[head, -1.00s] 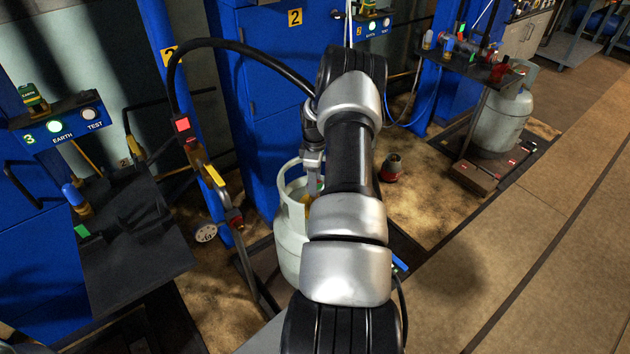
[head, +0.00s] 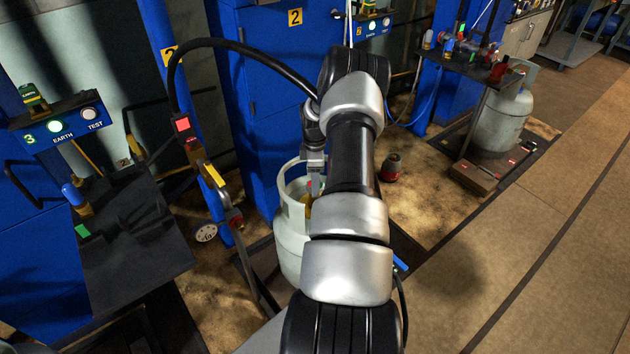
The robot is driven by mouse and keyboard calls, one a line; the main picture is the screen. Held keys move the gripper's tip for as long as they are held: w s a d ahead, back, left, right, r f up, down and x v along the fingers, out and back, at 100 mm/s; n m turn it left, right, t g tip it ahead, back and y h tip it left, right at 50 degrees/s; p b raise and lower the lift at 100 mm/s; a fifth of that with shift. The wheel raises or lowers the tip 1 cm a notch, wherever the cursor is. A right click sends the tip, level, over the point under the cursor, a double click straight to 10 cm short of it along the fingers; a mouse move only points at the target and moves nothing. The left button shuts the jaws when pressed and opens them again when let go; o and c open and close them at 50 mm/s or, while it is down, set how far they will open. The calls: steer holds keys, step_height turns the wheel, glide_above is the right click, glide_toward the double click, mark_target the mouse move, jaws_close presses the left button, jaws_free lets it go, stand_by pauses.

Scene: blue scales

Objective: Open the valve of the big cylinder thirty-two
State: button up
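A big pale grey-green cylinder (head: 288,240) stands upright in front of the blue cabinet marked 2, partly behind my arm. I cannot read a number on it. Its collar surrounds a brass-coloured valve, of which only a small yellowish part (head: 308,205) shows, with a bit of red above it. My gripper (head: 316,190) points down inside the collar, at or just above the valve. Its fingertips are small and partly hidden, so I cannot tell whether it is open, shut or touching the valve.
A black hose arches to a filling head (head: 210,172) left of the cylinder. A dark side table (head: 150,275) stands at the left. Another grey cylinder (head: 502,122) stands at the back right. A small red-topped item (head: 392,170) is on the floor. The floor at right is clear.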

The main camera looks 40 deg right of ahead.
steer(key=shift+o, duration=1.4)
step_height(320, 180, up, 17)
steer(key=p, duration=0.4)
steer(key=shift+r, duration=0.2)
